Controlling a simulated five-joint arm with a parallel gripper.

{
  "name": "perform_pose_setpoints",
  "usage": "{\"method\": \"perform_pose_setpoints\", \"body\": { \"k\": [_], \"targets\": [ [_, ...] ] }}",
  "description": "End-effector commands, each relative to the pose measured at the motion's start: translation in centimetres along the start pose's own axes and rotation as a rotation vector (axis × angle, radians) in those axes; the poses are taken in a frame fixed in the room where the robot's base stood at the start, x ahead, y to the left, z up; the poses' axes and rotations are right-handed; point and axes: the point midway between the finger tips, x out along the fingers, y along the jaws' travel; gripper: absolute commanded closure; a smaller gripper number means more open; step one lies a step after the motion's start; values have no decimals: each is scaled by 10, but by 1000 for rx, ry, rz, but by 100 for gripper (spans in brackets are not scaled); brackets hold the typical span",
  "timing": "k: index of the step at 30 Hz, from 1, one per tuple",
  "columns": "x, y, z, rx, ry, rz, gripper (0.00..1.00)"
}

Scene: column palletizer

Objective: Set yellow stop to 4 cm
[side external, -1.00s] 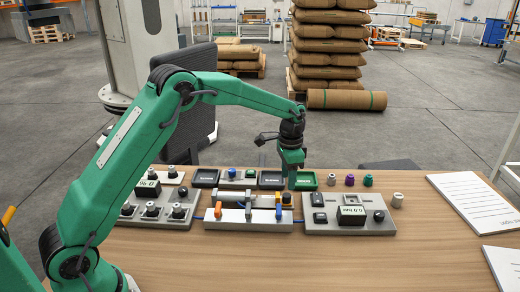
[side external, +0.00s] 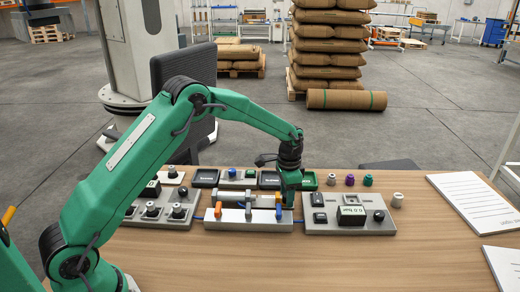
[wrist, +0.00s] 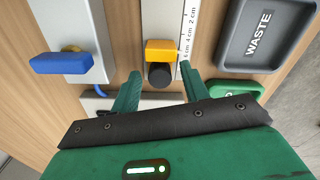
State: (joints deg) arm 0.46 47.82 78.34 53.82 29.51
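In the wrist view the yellow stop (wrist: 161,48) is a small block with a round black knob (wrist: 159,75) on its near side. It sits beside a white scale (wrist: 188,30) marked 2, 4 and 6 cm, roughly around the 4 to 6 cm marks; the exact reading is unclear. My gripper (wrist: 159,70) is open, one finger on each side of the knob, with the yellow block just beyond the fingertips.
A blue handle (wrist: 62,63) stands left of the stop. A dark WASTE tray (wrist: 228,42) and a green tray (wrist: 240,88) are close on the right. A control box (side external: 351,215) is on the right.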

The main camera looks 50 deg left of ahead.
Motion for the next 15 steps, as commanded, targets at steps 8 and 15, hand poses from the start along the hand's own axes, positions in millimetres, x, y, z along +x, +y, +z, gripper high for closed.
{"method": "perform_pose_setpoints", "body": {
  "k": [8,15],
  "targets": [
    [0,0,0,0,0,0,100],
    [-1,-2,7,-2,-1,0,100]
  ]
}}
